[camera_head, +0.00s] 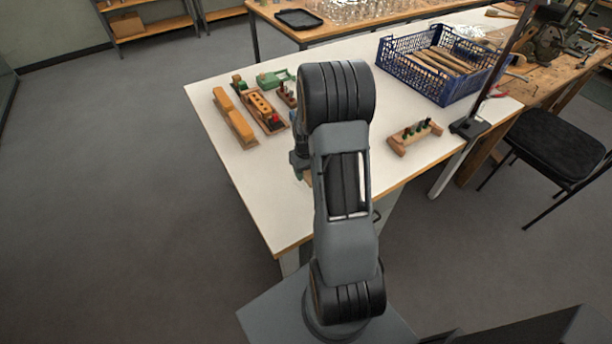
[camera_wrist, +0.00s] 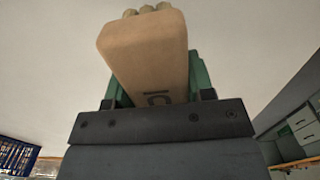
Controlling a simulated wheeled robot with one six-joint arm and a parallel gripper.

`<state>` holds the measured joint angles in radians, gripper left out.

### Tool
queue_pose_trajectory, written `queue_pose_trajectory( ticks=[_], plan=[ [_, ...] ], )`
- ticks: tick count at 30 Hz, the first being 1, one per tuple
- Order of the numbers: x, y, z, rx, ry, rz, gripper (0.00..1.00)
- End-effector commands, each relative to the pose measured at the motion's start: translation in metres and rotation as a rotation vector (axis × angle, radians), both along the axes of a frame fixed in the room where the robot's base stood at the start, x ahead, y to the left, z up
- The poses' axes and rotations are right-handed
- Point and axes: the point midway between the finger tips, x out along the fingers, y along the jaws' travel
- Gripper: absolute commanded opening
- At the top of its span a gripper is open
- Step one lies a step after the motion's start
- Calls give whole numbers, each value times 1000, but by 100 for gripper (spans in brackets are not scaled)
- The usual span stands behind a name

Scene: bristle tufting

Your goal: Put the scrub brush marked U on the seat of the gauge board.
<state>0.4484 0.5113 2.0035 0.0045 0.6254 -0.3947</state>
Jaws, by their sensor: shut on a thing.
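A pale wooden scrub brush (camera_wrist: 145,50) is held in my gripper (camera_wrist: 157,88), between its green fingers, in the wrist view. A dark mark shows low on the brush's near face, partly cut off by the gripper body; it looks like a U. Rounded tufts stick up at the brush's far end. In the head view my gripper (camera_head: 300,160) is mostly hidden behind my arm, over the white table; a bit of wood shows beneath it.
Two yellow-brown blocks (camera_head: 238,125), a holed wooden block with red parts (camera_head: 264,108) and a green piece (camera_head: 272,79) lie on the white table (camera_head: 265,185) at left. A blue crate (camera_head: 433,75) and a dark stand (camera_head: 468,128) are at right. The table's front left is bare.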

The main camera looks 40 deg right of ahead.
Motion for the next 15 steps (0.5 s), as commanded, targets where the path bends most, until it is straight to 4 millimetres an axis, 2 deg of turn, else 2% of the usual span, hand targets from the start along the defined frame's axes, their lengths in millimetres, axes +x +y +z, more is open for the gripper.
queue_pose_trajectory(
  ticks=[3,9,15],
  plan=[
    [6,-1,-10,1,3,1,26],
    [5,-1,-32,1,2,0,26],
    [5,-1,-37,0,-1,0,26]
  ],
)
